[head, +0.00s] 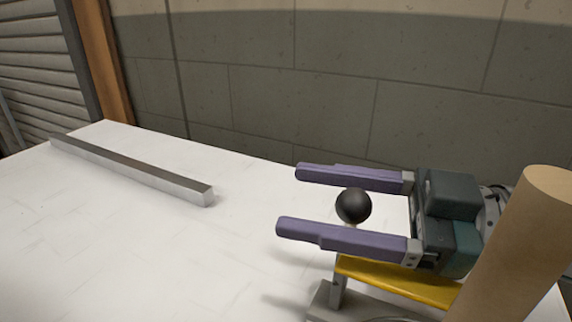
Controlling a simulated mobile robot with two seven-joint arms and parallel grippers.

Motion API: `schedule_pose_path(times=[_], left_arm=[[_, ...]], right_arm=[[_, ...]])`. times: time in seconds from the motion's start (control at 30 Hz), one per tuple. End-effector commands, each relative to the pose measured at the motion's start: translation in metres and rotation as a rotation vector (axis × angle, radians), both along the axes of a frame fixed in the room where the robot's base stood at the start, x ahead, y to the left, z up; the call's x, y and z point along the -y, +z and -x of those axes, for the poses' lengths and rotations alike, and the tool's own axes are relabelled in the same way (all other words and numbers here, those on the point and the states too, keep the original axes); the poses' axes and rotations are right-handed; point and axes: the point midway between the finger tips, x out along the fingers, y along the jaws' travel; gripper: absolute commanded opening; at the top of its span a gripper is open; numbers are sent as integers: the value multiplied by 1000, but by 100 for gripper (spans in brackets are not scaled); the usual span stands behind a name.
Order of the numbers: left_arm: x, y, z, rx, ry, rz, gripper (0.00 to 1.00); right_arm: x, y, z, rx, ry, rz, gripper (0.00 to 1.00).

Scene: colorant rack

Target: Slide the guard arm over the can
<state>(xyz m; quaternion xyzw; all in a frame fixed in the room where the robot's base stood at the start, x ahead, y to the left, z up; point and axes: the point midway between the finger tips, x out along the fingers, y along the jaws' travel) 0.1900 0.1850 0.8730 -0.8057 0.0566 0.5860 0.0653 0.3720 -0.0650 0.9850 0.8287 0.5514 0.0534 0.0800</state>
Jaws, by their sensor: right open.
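My right gripper (288,199) reaches in from the right with its two purple fingers spread apart. A black ball knob (353,205) shows in the gap between the fingers, on a short post mostly hidden by the near finger. I cannot tell whether either finger touches it. Below the gripper is a yellow bar (395,280), which looks like the guard arm, above a grey base (322,302). The bar's right end is hidden behind a tan cylinder. I cannot make out a can for certain. My left gripper is out of view.
The tan cylinder (530,245) stands tilted in the picture at the right, in front of my gripper's wrist. A long grey metal bar (130,168) lies on the white table (150,250) at the back left. A grey block wall (300,100) rises behind.

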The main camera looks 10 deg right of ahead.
Motion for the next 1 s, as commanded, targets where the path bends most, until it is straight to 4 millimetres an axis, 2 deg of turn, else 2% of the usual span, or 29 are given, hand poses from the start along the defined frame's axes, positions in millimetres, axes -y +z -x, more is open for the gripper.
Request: schedule_pose_path(times=[0.27, 0.3, 0.9, 1.0], left_arm=[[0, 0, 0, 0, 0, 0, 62], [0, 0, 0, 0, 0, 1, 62], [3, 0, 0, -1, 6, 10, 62], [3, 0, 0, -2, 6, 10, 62]], right_arm=[[-2, 0, -1, 0, -1, 1, 68], [-2, 0, -1, 0, -1, 1, 66], [-2, 0, -1, 0, -1, 1, 0], [-2, 0, -1, 0, -1, 1, 0]])
